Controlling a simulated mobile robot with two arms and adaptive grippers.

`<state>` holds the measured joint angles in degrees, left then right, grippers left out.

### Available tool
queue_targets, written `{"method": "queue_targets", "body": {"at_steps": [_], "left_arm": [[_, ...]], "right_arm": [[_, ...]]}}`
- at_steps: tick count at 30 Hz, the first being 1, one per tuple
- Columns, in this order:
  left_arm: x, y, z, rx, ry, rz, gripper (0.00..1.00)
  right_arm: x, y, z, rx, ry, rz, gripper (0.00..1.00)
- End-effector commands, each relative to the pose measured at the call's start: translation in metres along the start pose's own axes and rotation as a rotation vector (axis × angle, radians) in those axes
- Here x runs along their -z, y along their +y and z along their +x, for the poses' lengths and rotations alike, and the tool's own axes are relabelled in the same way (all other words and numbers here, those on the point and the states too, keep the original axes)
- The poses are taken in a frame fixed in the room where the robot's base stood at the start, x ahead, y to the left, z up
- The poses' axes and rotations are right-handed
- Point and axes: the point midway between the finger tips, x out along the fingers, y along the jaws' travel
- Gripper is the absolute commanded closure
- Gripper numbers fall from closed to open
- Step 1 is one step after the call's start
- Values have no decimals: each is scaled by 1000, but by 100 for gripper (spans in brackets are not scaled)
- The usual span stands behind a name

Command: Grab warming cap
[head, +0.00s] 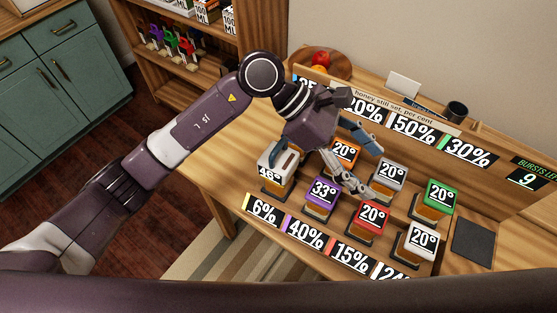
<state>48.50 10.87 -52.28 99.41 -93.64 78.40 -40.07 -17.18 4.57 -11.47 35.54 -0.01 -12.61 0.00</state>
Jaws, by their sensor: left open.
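The likely warming cap (283,160) is a pale block with a dark-edged handle on top. It sits on a honey jar at the left of the group, above a label reading 46°. My left gripper (366,163) is open, with its fingers spread over the jars to the right of that cap. It appears empty and apart from the cap. My left wrist partly covers the jars behind it. My right gripper is not in view.
Nearby jars have purple (323,187), orange (346,147), grey (390,169), red (371,213), green (441,190) and white (421,236) tops. Percent labels line the front and back. A dark pad (473,243) lies right; a bowl (333,62) and cup (456,110) stand behind.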

Motion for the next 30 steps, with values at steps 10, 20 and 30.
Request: {"method": "queue_targets", "body": {"at_steps": [10, 20, 30], "left_arm": [[137, 30, -106, 41, 820, 175, 33], [163, 32, -122, 53, 934, 169, 33], [187, 34, -93, 55, 930, 169, 33]], "right_arm": [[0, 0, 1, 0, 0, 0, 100], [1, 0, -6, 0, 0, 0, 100], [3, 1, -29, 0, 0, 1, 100]]}}
